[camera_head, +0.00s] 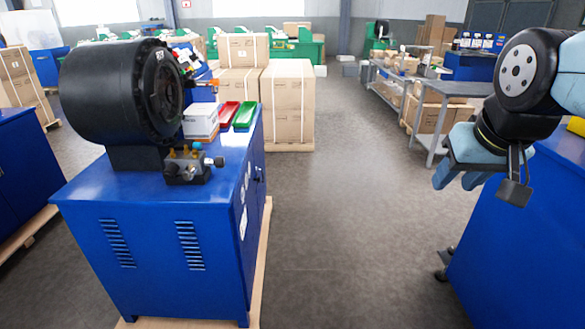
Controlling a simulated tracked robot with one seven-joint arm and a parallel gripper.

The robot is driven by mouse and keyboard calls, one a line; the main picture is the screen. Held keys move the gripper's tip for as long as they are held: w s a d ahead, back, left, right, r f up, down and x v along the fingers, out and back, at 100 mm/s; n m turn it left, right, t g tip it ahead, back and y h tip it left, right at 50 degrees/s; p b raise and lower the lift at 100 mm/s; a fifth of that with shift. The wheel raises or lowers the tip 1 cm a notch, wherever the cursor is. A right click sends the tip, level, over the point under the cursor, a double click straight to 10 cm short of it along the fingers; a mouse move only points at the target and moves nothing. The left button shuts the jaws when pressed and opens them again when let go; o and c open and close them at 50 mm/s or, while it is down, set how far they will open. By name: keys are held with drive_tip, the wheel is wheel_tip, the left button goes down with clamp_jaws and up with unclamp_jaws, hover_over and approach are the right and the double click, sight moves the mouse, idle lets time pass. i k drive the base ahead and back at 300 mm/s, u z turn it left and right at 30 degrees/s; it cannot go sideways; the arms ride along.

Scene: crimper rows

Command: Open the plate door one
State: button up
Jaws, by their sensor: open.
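A blue cabinet (165,240) stands at the left with a large black crimper (115,95) on top. Its right side is seen at a steep angle and carries a small dark handle (257,175) and white labels (243,222). This side looks closed, but I cannot tell which panel is plate door one. My gripper (478,184) hangs at the right, above the aisle and beside another blue cabinet (540,225). It is open, apart from the left cabinet, with nothing visible in it.
A valve block (188,168) and red (229,114) and green (245,115) trays sit on the left cabinet. Cardboard boxes (290,105) stand behind it. A grey table (450,88) stands at the back right. The floor (350,230) between the cabinets is clear.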

sight(244, 210)
drive_tip(key=z, duration=0.3)
drive_tip(key=i, duration=1.1)
drive_tip(key=u, duration=0.35)
drive_tip(key=i, duration=0.8)
drive_tip(key=u, duration=0.65)
drive_tip(key=k, duration=0.9)
drive_tip(key=u, duration=0.2)
drive_tip(key=i, duration=0.9)
drive_tip(key=z, duration=0.1)
